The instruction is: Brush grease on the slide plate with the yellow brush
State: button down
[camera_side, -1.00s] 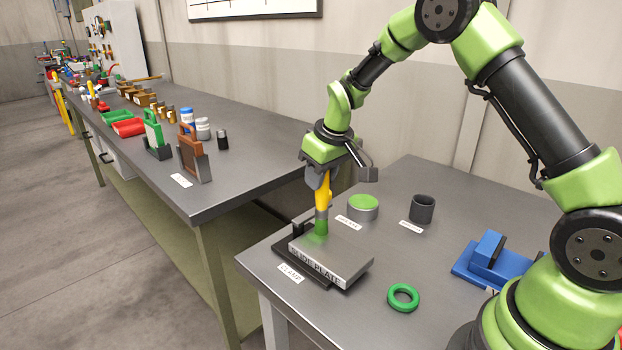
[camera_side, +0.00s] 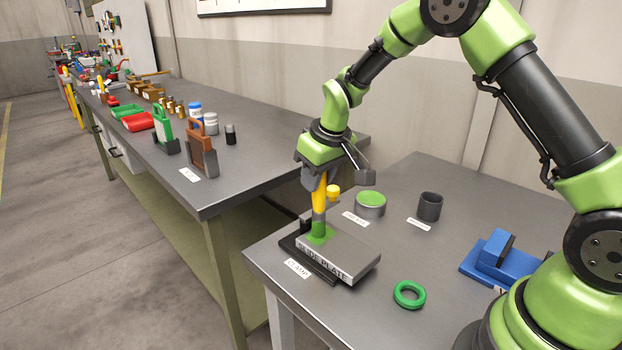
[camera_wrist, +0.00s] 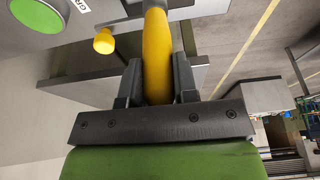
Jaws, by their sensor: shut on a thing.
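My gripper (camera_side: 318,180) is shut on the yellow brush (camera_side: 319,199), which points down onto the slide plate (camera_side: 350,259). In the wrist view the brush handle (camera_wrist: 157,50) sits between the two dark fingers. The brush's lower end touches the plate near its back left part, where green grease (camera_side: 321,234) shows on the surface. The bristles are hard to tell apart from the grease. The plate lies in a dark clamp (camera_side: 310,264). A round grey tin with a green top (camera_side: 370,203) stands behind the plate.
A dark cup (camera_side: 430,207) stands right of the tin. A green ring (camera_side: 409,294) lies front right of the plate. A blue fixture (camera_side: 490,258) is further right, near my base. A long bench (camera_side: 260,150) with several tools stands at the left.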

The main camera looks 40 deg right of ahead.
jog(key=shift+s+a, duration=1.35)
jog(key=shift+s, duration=0.7)
jog(key=shift+d, duration=2.95)
notch_tip(320, 180, up, 8)
